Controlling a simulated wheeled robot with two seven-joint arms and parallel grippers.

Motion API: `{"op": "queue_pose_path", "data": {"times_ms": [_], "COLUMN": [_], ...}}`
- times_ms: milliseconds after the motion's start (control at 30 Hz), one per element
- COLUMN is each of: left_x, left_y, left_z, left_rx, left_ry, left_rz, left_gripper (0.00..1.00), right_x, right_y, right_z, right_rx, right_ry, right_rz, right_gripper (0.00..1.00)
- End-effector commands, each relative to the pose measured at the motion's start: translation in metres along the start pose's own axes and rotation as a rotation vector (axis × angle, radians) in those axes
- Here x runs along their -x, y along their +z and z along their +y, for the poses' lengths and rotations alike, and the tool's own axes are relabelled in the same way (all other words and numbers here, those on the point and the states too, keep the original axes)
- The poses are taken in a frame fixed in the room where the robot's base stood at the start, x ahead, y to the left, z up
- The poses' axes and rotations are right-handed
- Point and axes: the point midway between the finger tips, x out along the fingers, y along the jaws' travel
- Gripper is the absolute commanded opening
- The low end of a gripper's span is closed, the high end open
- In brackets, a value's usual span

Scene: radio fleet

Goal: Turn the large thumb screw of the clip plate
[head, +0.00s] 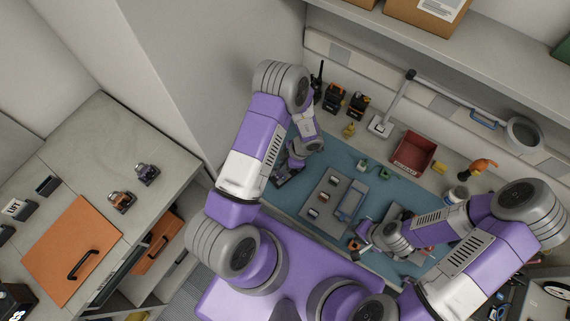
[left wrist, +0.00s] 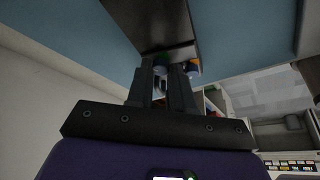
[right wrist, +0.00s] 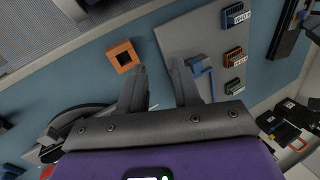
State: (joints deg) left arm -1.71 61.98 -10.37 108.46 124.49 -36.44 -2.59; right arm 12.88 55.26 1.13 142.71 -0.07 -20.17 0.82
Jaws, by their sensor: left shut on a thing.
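The dark plate that looks like the clip plate (left wrist: 152,22) fills the top middle of the left wrist view, on the blue mat. My left gripper (left wrist: 165,75) is shut at its edge on a small part, which looks like a thumb screw and is mostly hidden by the fingers. A blue-and-white bit (left wrist: 191,68) shows beside the right finger. In the head view my left gripper (head: 286,178) is at the mat's left end. My right gripper (right wrist: 162,85) is open and empty above the mat, between an orange square frame and a grey board.
The grey board (head: 320,190) carries several small modules and a blue clamp (right wrist: 200,68). The orange square frame (right wrist: 122,55) lies left of my right fingers. A red bin (head: 413,151), black-and-orange radios (head: 345,102) and a lamp-like stand (head: 382,124) line the back.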

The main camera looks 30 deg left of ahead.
Motion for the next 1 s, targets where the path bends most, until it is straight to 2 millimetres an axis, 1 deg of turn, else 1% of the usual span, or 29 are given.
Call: {"op": "queue_pose_path", "data": {"times_ms": [400,433,467,500,733,800,867,1000], "left_x": [0.0,0.0,0.0,0.0,0.0,0.003,0.009,0.031], "left_y": [0.0,0.0,0.0,0.0,0.0,0.0,0.0,0.0], "left_z": [0.0,0.0,0.0,0.0,0.0,0.0,0.0,0.001], "left_rx": [0.0,0.0,0.0,0.0,0.0,0.001,0.001,0.002], "left_ry": [0.0,0.0,0.0,0.0,0.0,0.0,0.001,0.001], "left_rz": [0.0,0.0,0.0,0.0,0.0,-0.001,-0.002,-0.004], "left_gripper": [0.0,0.26,0.3,0.33,0.33,0.33,0.33,0.33], "right_x": [0.0,0.0,0.0,0.0,0.0,0.0,0.0,0.0], "right_y": [0.0,0.0,0.0,0.0,0.0,0.0,0.0,0.0], "right_z": [0.0,0.0,0.0,0.0,0.0,0.0,0.0,0.0], "right_rx": [0.0,0.0,0.0,0.0,0.0,0.0,0.0,0.0], "right_ry": [0.0,0.0,0.0,0.0,0.0,0.0,0.0,0.0], "right_rz": [0.0,0.0,0.0,0.0,0.0,0.0,0.0,0.0], "right_gripper": [0.33,0.33,0.33,0.33,0.33,0.33,0.33,0.33]}}
